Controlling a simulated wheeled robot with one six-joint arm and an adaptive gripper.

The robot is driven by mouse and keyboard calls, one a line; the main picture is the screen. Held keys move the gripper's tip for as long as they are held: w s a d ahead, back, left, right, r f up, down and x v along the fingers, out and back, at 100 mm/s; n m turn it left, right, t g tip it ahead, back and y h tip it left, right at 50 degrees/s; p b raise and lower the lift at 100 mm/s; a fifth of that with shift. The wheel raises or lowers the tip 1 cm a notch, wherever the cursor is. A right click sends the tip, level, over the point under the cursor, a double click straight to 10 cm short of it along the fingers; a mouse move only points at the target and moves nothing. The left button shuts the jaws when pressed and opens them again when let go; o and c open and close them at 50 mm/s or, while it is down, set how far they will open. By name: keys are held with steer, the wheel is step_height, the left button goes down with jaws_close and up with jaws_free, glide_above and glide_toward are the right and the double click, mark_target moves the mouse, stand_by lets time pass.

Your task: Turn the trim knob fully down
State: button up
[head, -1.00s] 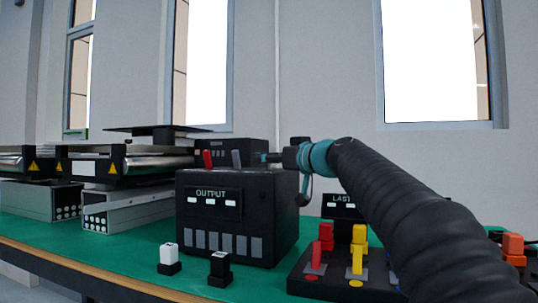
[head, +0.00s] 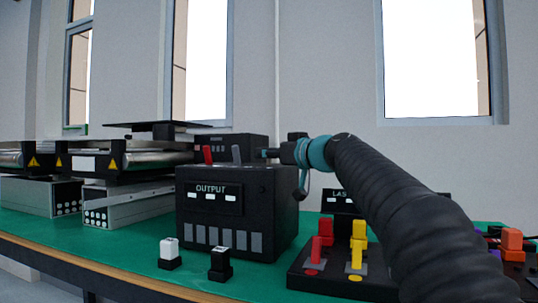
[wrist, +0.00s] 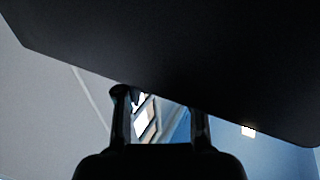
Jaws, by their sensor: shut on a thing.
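My gripper (head: 273,154) reaches in from the right, its fingertips at the right end of a low black box (head: 228,147) behind the OUTPUT box (head: 235,213). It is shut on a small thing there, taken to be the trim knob. The fingers and box hide the knob, so its setting cannot be read. In the wrist view, my two fingers (wrist: 160,112) stand apart under a large dark surface (wrist: 180,55) that covers the upper part; their tips are partly lost in the dark.
A panel with red (head: 322,240) and yellow levers (head: 358,240) stands below my arm. Conveyors (head: 95,160) are at left.

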steer(key=shift+d+y, duration=0.1)
steer(key=shift+y, duration=0.2)
steer(key=shift+w+n+g+y+b, duration=0.15)
steer(key=shift+n+g+y+b, duration=0.15)
steer(key=shift+n+g+y, duration=0.45)
steer(key=shift+n+g+y+p, duration=0.3)
steer(key=shift+n+g+y, duration=0.25)
steer(key=shift+g, duration=0.4)
steer(key=shift+r+n+g+y+p, duration=0.15)
steer(key=shift+n+g+y+p, duration=0.55)
steer(key=shift+n+g, duration=0.4)
steer(key=shift+n+g+p, duration=0.4)
steer(key=shift+g+p, duration=0.1)
steer(key=shift+g, duration=0.3)
steer(key=o, duration=1.2)
steer(key=shift+c, duration=0.2)
